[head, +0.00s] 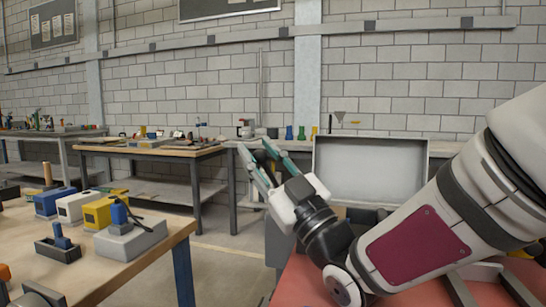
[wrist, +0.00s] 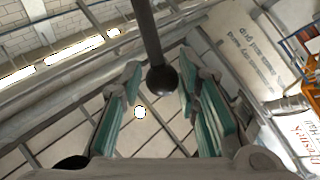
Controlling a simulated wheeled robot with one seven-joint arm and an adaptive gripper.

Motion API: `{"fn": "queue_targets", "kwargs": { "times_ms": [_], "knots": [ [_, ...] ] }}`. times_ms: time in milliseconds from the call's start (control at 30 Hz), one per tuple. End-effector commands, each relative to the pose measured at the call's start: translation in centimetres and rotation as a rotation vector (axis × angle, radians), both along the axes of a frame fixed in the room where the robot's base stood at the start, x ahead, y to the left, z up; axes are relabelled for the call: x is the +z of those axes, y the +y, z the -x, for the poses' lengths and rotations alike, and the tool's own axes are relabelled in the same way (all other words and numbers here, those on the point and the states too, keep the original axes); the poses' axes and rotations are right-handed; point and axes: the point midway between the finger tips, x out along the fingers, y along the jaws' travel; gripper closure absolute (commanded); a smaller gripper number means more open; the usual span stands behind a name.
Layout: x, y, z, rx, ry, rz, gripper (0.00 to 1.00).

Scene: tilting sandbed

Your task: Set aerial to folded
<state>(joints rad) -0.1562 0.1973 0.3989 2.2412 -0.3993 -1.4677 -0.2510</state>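My gripper (head: 256,148) is raised in the middle of the head view, its teal-padded fingers pointing up and left. In the wrist view its fingers (wrist: 160,72) are spread apart. A dark rod (wrist: 149,30) ending in a black ball (wrist: 161,79) comes down from the top of the wrist view, between the fingers. Gaps show on both sides of the ball. The rod looks like the aerial, but its base is out of view. In the head view a thin upright pole (head: 261,85) shows above the fingers; I cannot tell whether it is the same rod.
A grey-framed pale panel (head: 370,168) stands upright right of my gripper. A wooden table (head: 178,240) at left holds coloured blocks and a grey box with a blue handle (head: 130,238). A workbench (head: 150,150) stands behind. Open floor lies between the table and my gripper.

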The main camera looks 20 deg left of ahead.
Motion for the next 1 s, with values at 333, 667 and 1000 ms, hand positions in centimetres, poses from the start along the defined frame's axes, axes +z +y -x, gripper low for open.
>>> {"fn": "queue_targets", "kwargs": {
  "times_ms": [333,667,1000],
  "knots": [
    [0.1,0.1,0.1,0.002,0.000,0.000,0.59],
    [5.0,0.0,0.1,0.000,-0.007,-0.002,0.59],
    [9.6,0.0,0.1,0.001,-0.002,0.000,0.59]
  ]
}}
